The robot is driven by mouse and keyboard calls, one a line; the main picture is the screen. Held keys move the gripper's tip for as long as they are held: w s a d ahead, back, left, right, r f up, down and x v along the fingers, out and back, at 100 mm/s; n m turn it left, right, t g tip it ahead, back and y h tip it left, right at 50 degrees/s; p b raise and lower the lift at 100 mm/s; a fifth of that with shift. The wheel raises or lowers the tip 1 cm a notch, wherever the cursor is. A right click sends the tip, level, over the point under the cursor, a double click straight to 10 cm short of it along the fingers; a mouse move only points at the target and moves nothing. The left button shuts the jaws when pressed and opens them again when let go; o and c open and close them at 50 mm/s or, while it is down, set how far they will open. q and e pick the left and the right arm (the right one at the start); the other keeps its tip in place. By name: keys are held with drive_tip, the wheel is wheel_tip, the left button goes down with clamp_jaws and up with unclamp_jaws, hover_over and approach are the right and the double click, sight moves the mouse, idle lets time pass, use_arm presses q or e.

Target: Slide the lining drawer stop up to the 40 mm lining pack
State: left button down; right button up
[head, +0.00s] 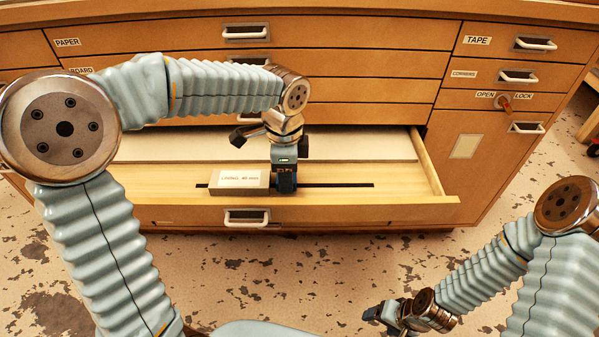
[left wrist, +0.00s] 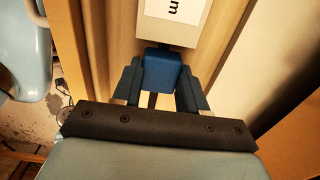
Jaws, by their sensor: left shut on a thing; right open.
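The lining pack (head: 262,183) is a grey block with a white label in the open lining drawer (head: 400,212); its label end shows at the top of the left wrist view (left wrist: 168,34). The drawer stop is a blue block (left wrist: 162,72) between the fingers of my left gripper (left wrist: 158,92), which is shut on it. My left gripper (head: 284,188) points down in the drawer, just right of the pack. My right gripper (head: 383,316) is open, low in front of the cabinet.
A dark slot (head: 340,185) runs along the drawer floor, clear to the right of my left gripper. A pale board (head: 370,149) lies behind it. The drawer's right wall (head: 428,165) and front edge bound the space. Closed drawers stand above.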

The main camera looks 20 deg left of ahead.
use_arm(q)
drive_tip(key=shift+s+a, duration=0.2)
drive_tip(key=shift+a, duration=0.35)
drive_tip(key=c, duration=0.6)
unclamp_jaws()
wheel_tip(320, 180, up, 14)
drive_tip(key=p, duration=0.2)
drive_tip(key=shift+f, duration=0.1)
